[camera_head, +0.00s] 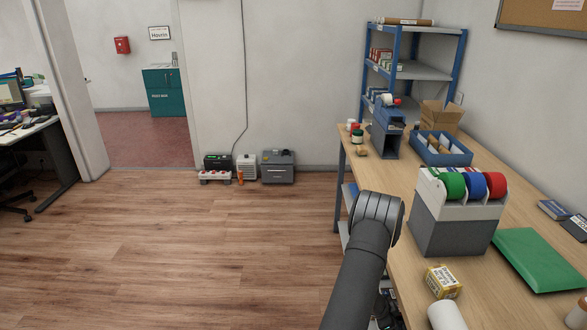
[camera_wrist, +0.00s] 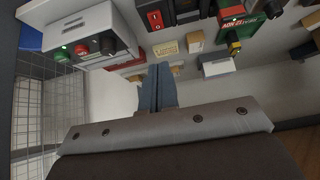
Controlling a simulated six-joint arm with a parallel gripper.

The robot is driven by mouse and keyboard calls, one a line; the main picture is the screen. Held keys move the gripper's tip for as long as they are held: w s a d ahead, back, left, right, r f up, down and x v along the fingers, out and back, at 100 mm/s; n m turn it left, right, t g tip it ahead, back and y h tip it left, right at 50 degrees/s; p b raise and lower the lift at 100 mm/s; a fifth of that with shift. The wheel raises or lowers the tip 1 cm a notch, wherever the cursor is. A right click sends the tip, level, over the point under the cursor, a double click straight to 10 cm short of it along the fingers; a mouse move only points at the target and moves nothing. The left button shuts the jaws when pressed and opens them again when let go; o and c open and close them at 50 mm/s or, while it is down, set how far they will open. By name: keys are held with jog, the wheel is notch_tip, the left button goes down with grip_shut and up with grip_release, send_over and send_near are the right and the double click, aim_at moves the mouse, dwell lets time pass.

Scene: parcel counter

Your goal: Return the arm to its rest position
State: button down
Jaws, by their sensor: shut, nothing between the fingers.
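My gripper (camera_wrist: 161,72) shows in the wrist view, its two blue-grey fingers pressed together with nothing between them. In the head view my dark arm reaches up from the bottom edge to a rounded joint, left of the workbench (camera_head: 404,201). The gripper itself cannot be made out there.
The bench holds a grey tape dispenser (camera_head: 445,228) with green, blue and red rolls, a small yellow box (camera_head: 442,281), a green folder (camera_head: 543,259) and a blue tray (camera_head: 440,158). A blue shelf rack (camera_head: 413,70) stands behind. Wire mesh (camera_wrist: 45,110) and a control box (camera_wrist: 86,36) show at the wrist view's left. Open floor lies left of the bench.

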jog(key=x, duration=0.6)
jog(key=shift+f, duration=0.15)
jog(key=a+f+v, duration=0.1)
jog(key=v, duration=0.6)
jog(key=shift+a+r, duration=0.25)
jog(key=shift+a, duration=0.25)
dwell(1.1)
dwell(1.2)
